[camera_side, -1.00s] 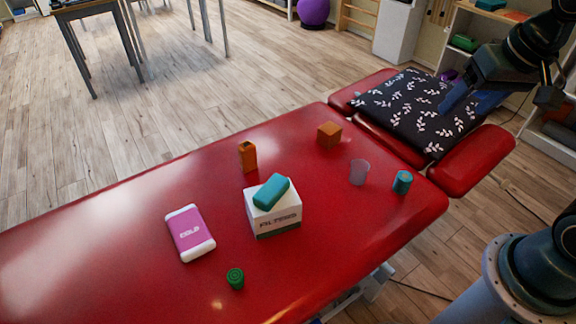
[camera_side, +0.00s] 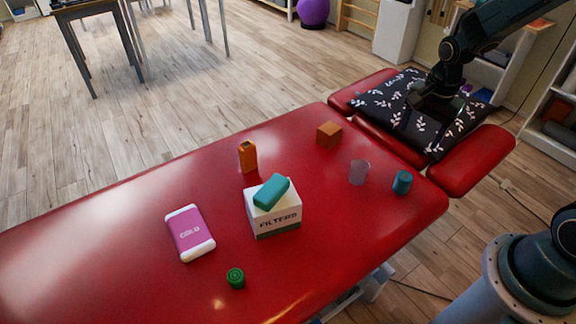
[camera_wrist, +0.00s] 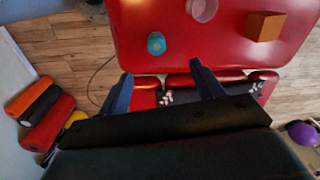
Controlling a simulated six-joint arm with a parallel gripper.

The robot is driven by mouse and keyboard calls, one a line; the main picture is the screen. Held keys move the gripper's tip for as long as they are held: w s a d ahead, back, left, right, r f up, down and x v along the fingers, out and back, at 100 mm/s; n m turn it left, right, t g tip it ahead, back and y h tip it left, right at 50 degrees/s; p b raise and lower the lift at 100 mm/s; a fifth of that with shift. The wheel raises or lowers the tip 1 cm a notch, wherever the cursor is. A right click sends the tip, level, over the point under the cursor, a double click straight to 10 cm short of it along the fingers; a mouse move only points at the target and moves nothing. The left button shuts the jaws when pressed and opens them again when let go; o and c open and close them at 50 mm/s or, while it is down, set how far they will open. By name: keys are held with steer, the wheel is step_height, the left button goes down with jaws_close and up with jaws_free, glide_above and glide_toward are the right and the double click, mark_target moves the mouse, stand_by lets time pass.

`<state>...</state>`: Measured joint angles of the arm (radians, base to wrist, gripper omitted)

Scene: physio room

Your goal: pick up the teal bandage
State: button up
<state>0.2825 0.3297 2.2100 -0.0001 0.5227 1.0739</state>
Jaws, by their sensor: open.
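The teal bandage (camera_side: 402,182), a small teal roll, stands upright on the red couch near its right end. In the wrist view the bandage (camera_wrist: 156,43) lies beyond the gap between my fingers, apart from them. My gripper (camera_side: 425,118) is above the dark leaf-patterned cloth on the headrest, farther back than the bandage. In the wrist view my gripper (camera_wrist: 160,75) has its two fingers spread, with nothing between them.
A translucent cup (camera_side: 359,172) stands close left of the bandage. An orange cube (camera_side: 329,134), an orange container (camera_side: 247,156), a FILTERS box (camera_side: 277,220) with a teal block (camera_side: 271,191) on top, a pink-white COLD pack (camera_side: 189,233) and a green roll (camera_side: 235,278) are farther left.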

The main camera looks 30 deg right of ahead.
mark_target(405, 176)
step_height(405, 176, down, 7)
steer(key=d+m+g, duration=0.1)
steer(key=d+m, duration=0.1)
steer(key=m, duration=0.1)
steer(key=shift+w+d+r, duration=0.15)
steer(key=shift+w+r, duration=0.05)
steer(key=shift+w, duration=0.05)
steer(key=shift+f, duration=4.3)
steer(key=shift+f, duration=2.55)
steer(key=c, duration=1.1)
steer(key=shift+o, duration=0.2)
steer(key=shift+r, duration=0.1)
step_height(405, 176, up, 20)
